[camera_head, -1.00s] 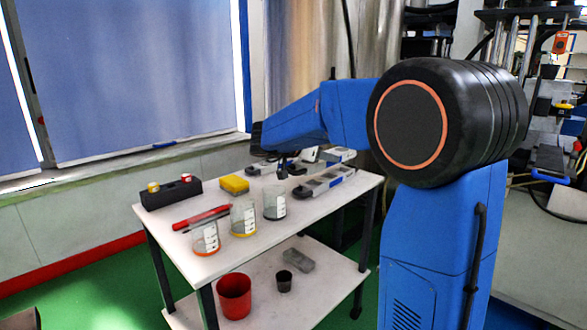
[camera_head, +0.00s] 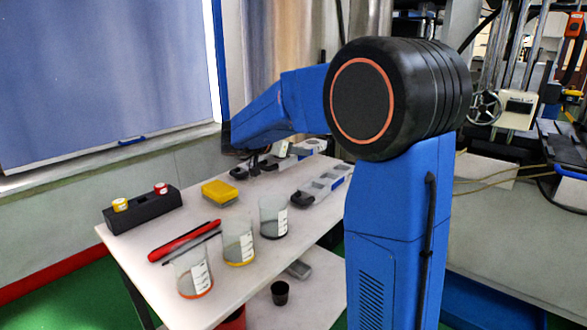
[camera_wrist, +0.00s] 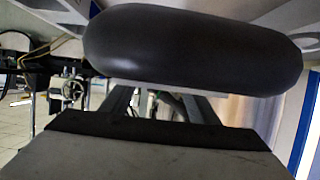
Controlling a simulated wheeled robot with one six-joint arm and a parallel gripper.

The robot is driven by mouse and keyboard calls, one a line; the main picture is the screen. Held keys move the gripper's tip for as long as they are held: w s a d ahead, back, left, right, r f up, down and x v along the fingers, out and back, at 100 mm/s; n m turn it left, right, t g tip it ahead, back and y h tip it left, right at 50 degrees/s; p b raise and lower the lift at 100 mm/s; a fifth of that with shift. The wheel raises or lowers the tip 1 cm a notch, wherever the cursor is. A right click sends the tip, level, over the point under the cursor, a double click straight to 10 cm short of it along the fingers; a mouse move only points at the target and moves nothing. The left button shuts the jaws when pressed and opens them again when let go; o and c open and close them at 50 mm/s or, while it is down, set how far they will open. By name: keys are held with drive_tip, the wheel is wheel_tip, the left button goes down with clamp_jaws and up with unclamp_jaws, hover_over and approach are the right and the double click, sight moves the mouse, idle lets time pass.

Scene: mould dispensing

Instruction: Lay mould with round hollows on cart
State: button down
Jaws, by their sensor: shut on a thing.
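The cart (camera_head: 215,262) is a white-topped table with dark legs, seen in the head view. My gripper (camera_head: 254,168) is at the far part of its top, partly hidden by my blue arm. It is shut on a grey piece, which I take for the mould with round hollows (camera_head: 274,160). Whether that mould touches the top or hangs just above it, I cannot tell. In the wrist view a dark rounded body fills the upper middle; grey surfaces with round hollows (camera_wrist: 306,41) show at the top corners.
Another grey mould (camera_head: 321,188) lies right of my gripper. A yellow box (camera_head: 219,192), a black holder with two capped bottles (camera_head: 143,209), a red tool (camera_head: 184,241) and three beakers (camera_head: 238,243) stand nearer. A dark cup (camera_head: 280,293) is on the lower shelf.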

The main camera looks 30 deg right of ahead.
sight(271, 164)
drive_tip(key=shift+f, duration=3)
drive_tip(key=shift+f, duration=0.15)
drive_tip(key=c, duration=0.7)
unclamp_jaws()
drive_tip(key=v, duration=1.2)
